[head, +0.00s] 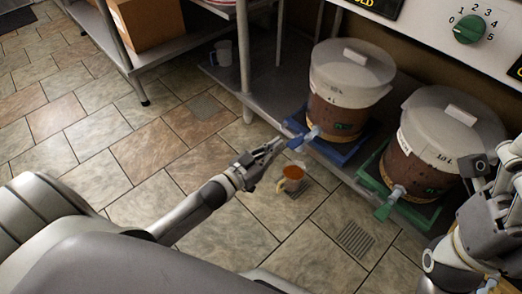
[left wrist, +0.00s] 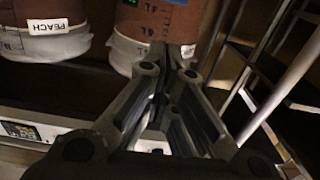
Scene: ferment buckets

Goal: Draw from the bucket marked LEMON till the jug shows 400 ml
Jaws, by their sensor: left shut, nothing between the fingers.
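Two white-lidded buckets of brown liquid stand on the low shelf: a left bucket (head: 340,95) on a blue tray with a blue-handled tap (head: 303,139), and a right bucket (head: 425,150) on a green tray with a green-handled tap (head: 388,205). Their marks are unreadable in the head view. In the left wrist view one bucket label (left wrist: 58,26) reads PEACH; I see no LEMON. A small jug (head: 291,178) with amber liquid stands below the blue tap; its scale is unreadable. My left gripper (head: 274,148) is shut and empty beside the blue handle. My right gripper (head: 482,165) is partly visible.
A grey shelf post (head: 243,60) rises left of the buckets. A mug (head: 222,53) stands on the low shelf and a cardboard box (head: 146,22) on the rack at the back. A floor grate (head: 355,239) lies in front. The tiled floor at left is clear.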

